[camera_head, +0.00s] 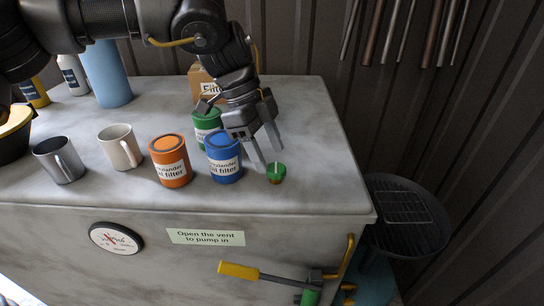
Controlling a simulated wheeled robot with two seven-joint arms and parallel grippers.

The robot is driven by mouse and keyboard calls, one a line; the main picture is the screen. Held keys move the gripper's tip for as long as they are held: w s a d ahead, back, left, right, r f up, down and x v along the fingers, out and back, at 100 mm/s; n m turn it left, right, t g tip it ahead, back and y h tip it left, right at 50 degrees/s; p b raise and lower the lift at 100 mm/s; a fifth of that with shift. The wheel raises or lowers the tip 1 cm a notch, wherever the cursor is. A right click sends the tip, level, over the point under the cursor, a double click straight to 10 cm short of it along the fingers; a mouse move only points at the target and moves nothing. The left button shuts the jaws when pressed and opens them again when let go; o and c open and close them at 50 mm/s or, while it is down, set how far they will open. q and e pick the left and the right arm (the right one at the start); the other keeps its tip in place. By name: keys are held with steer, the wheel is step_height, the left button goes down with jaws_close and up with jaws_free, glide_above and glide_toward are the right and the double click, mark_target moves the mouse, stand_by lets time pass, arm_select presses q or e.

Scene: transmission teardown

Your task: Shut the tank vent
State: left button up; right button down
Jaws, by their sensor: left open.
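A small green cap (276,174) with a darker base stands at the front right of the grey tank top (310,120). It looks like the vent; I cannot tell from this view whether it is open or shut. My left gripper (271,158) is open and points down, its two fingertips just above and behind the green cap. Any contact between fingers and cap is unclear. My right gripper is not in view.
Blue (223,158), orange (170,161) and green (206,124) filter cans stand left of the cap. Two mugs (119,148) are farther left. A yellow-handled lever (240,271) and a label (205,237) reading "Open the vent to pump in" are on the front.

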mark_target(276, 171)
arm_select(q)
steer(key=shift+x, duration=1.45)
steer(key=shift+c, duration=0.4)
steer(key=c, duration=0.9)
steer(key=shift+r+m+p, duration=0.3)
steer(key=shift+m+p, duration=0.4)
steer(key=shift+p, duration=0.5)
steer(key=shift+d+f+m+g+y+p, duration=0.1)
steer(key=shift+f+m+g+y+p, duration=0.1)
steer(key=shift+m+g+y+p, duration=0.45)
steer(key=shift+m+h, duration=0.25)
steer(key=o, duration=1)
steer(key=shift+w, duration=0.1)
